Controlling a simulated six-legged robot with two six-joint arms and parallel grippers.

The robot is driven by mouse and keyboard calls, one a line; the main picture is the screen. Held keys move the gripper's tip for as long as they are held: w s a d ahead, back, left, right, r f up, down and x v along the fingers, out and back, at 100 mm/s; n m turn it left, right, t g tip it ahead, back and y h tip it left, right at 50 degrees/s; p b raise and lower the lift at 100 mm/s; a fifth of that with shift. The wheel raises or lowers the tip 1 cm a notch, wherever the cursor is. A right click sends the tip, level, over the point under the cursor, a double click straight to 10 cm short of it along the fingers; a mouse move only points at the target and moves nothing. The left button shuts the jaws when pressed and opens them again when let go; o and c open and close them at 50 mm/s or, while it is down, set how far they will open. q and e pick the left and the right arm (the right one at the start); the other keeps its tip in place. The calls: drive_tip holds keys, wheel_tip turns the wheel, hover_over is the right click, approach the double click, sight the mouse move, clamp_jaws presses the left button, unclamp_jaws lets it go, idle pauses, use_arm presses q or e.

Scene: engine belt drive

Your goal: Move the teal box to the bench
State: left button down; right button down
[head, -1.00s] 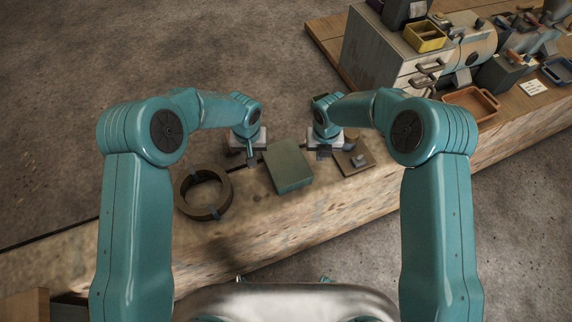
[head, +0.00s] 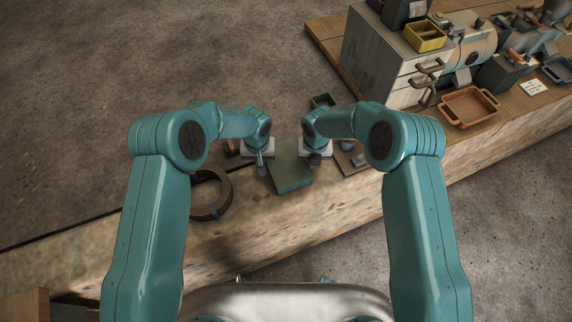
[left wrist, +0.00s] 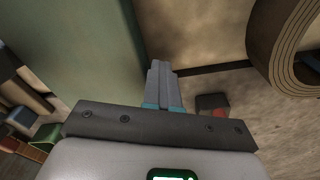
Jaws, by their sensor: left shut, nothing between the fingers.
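The teal box (head: 290,178) lies on the wooden bench top between my two grippers. In the left wrist view its side (left wrist: 85,45) fills the upper left. My left gripper (head: 261,168) is at the box's left side, its fingers shut and empty. Those fingers also show close beside the box in the left wrist view (left wrist: 163,85); I cannot tell whether they touch it. My right gripper (head: 313,162) is at the box's right side. Its fingers are too small and dark to tell open from shut.
A dark ring-shaped belt (head: 211,205) lies left of the box. A small board (head: 352,160) with parts lies to the right, partly behind my right arm. A small green bin (head: 322,100) is behind. A grey drawer cabinet (head: 385,60) and an orange tray (head: 468,106) stand at the upper right.

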use_arm(q)
drive_tip(key=shift+d+r, duration=0.1)
drive_tip(key=shift+d, duration=0.25)
use_arm(e)
drive_tip(key=shift+w+a+r, duration=0.1)
drive_tip(key=shift+a, duration=0.2)
